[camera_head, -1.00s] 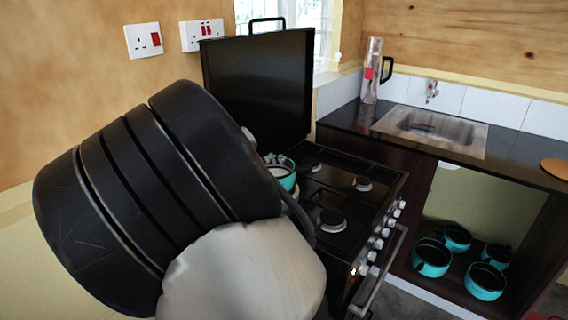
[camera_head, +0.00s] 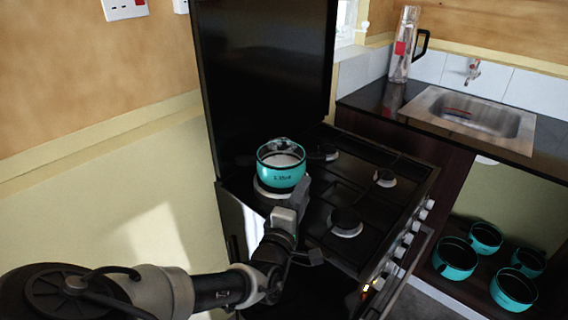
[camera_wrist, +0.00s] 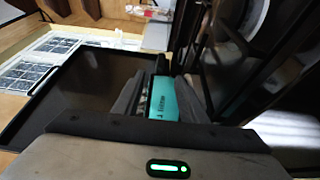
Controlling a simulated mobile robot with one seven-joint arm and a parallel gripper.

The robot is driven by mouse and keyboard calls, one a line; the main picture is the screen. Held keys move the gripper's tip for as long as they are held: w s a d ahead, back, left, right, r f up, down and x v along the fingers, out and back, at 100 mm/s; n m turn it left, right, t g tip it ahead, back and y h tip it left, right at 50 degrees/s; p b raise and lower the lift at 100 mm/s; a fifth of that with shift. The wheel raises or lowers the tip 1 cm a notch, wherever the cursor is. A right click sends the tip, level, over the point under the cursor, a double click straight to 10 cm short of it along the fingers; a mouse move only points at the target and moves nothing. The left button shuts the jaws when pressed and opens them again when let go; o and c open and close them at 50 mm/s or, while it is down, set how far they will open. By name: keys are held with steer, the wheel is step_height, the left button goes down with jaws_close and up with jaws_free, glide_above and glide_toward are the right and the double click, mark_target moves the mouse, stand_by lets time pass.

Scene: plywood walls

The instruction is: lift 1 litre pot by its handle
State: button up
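A teal pot (camera_head: 281,172) with dark lettering on its side and a pale inside sits upright on the left part of the hob. Its lettering is too small to read surely in the head view. My gripper (camera_head: 299,190) is low at the near right side of the pot, close against it. In the wrist view the pot's teal side (camera_wrist: 163,98) shows between dark finger shapes. The pot's handle is mostly hidden by my gripper, and I cannot tell whether the fingers touch or hold it.
The black hob (camera_head: 350,195) has several burners, with knobs along its front. A black raised lid (camera_head: 262,80) stands behind the pot. A clear jug (camera_head: 403,45) and sink (camera_head: 470,112) are on the counter. Several teal pots (camera_head: 456,255) stand on the low shelf at right.

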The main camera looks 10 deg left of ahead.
steer(key=b, duration=0.1)
glide_toward(318, 160)
steer(key=x, duration=0.4)
steer(key=shift+w+d, duration=0.15)
steer(key=shift+d, duration=0.15)
steer(key=shift+a+b+x, duration=0.15)
steer(key=shift+b+x, duration=0.15)
steer(key=shift+x, duration=1)
steer(key=shift+a+b+x, duration=0.1)
steer(key=shift+b+x, duration=0.15)
steer(key=shift+x, duration=1.1)
steer(key=shift+f, duration=0.1)
jaws_close()
